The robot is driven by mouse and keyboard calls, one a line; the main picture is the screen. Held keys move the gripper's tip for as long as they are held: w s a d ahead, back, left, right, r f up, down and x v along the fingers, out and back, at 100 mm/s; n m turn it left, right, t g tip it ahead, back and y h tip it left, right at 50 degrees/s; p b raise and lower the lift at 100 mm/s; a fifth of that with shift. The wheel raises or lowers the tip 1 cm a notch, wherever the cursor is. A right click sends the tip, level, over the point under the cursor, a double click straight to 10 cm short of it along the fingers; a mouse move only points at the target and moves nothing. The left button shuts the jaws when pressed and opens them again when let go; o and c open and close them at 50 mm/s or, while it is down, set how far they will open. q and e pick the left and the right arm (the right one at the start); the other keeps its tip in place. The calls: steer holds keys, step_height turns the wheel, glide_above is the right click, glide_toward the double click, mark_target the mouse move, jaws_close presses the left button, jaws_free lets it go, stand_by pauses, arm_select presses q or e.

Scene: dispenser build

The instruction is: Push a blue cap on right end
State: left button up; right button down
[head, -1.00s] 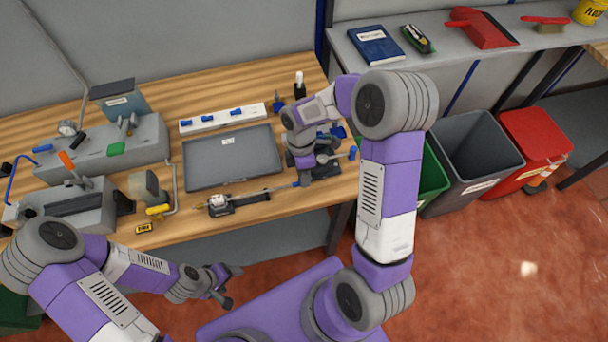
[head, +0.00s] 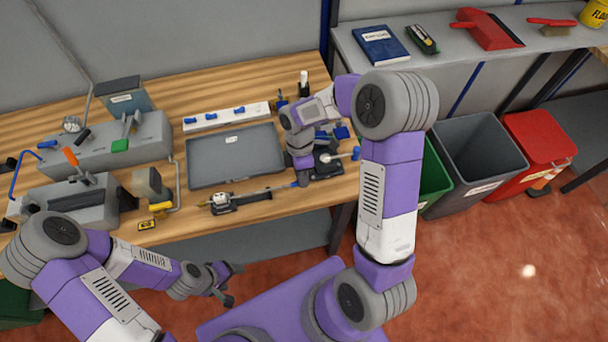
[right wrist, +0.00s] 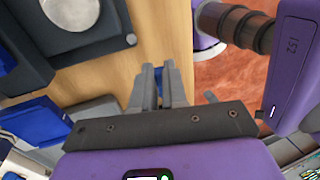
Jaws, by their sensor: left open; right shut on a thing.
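A slim dark rod-like assembly (head: 252,197) lies on a small black holder (head: 224,208) at the bench's front. A blue piece, which looks like the blue cap (head: 294,184), shows at its right end, right beside my right gripper (head: 304,183). The right gripper is shut there; its own arm hides part of the contact, so I cannot tell how far the cap is on. My left gripper (head: 232,284) is open and empty, in front of the bench.
A grey tray (head: 190,172) lies behind the assembly, with a white rack (head: 226,116) of blue parts beyond. A dark fixture with a pale round face (head: 327,157) stands just right of the right gripper. Grey machines (head: 130,145) fill the bench's left.

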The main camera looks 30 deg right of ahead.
steer(key=shift+w+a, duration=0.15)
steer(key=shift+a, duration=0.3)
steer(key=c, duration=0.8)
jaws_free()
steer(key=shift+r, duration=0.2)
steer(key=p+v, duration=0.2)
steer(key=v, duration=0.1)
steer(key=s+p+v, duration=0.1)
steer(key=p+v, duration=0.2)
steer(key=shift+s+a+r+p, duration=0.15)
steer(key=shift+s+r+p, duration=0.05)
steer(key=shift+r+p, duration=0.2)
stand_by(0.6)
